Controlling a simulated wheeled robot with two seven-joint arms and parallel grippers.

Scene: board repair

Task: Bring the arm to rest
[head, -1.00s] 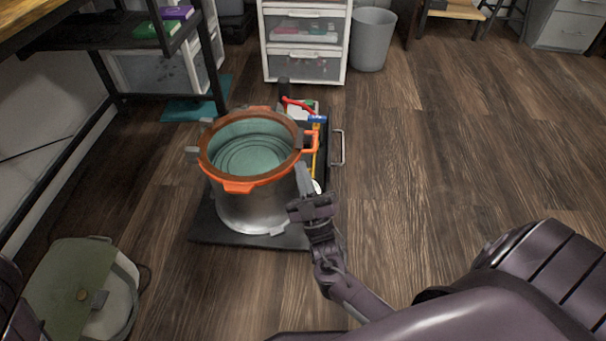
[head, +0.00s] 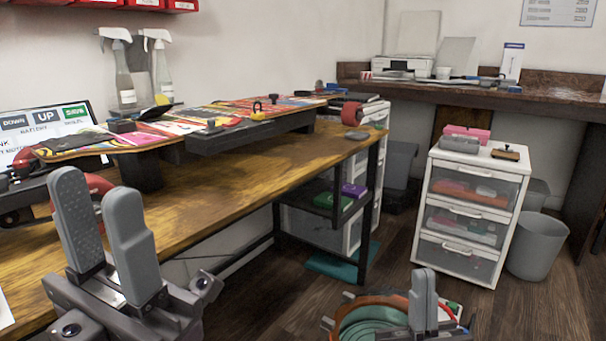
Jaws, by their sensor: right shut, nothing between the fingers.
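My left gripper (head: 96,190) is large in the lower left of the head view, pointing up in front of the wooden workbench (head: 225,205). Its two grey fingers stand apart with nothing seen between them. My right gripper (head: 423,280) is at the bottom, right of the middle, pointing up. Its grey fingers are together and empty. It overlaps the view of the orange-rimmed pot (head: 352,306) on the floor; contact cannot be told. Most of both arms is outside the picture.
A skateboard deck (head: 235,109) lies on a dark stand on the workbench. Spray bottles (head: 123,80) stand behind it. A white drawer unit (head: 467,212) and a grey bin (head: 537,245) stand at the right. Some wooden floor (head: 385,265) between bench and drawers is clear.

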